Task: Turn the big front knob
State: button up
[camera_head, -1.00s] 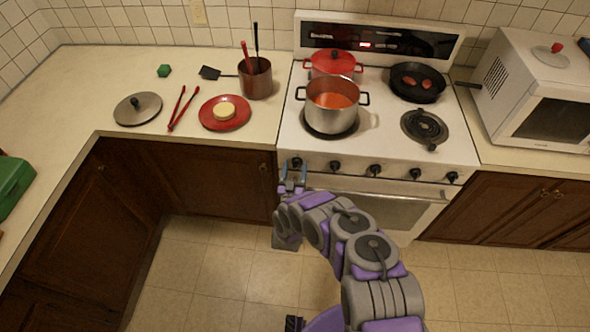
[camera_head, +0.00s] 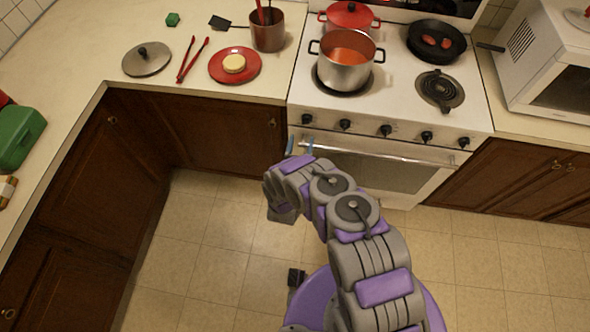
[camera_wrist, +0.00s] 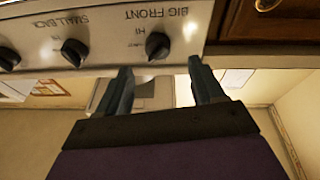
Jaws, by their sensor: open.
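The big front knob (camera_wrist: 158,45) is a black dial on the white stove panel, under upside-down "BIG FRONT" lettering in the wrist view. In the head view it is the leftmost knob (camera_head: 306,119) on the stove front. My gripper (camera_wrist: 158,75) is open, with its two dark fingers apart and nothing between them. In the wrist view the knob sits just beyond the fingertips, between their lines. In the head view my gripper's bluish fingers (camera_head: 299,147) show just below the knob, in front of the oven door. No contact with the knob is visible.
The "SMALL BACK" knob (camera_wrist: 74,52) is beside the big front knob, with further knobs along the panel. The oven door handle (camera_head: 385,154) runs below. A steel pot (camera_head: 343,77) and a black pan (camera_head: 438,58) stand on the stove. The floor before it is clear.

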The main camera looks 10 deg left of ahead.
jog(key=b+v, duration=0.3)
jog(key=v, duration=0.7)
jog(key=shift+s, duration=0.3)
jog(key=shift+w, duration=0.1)
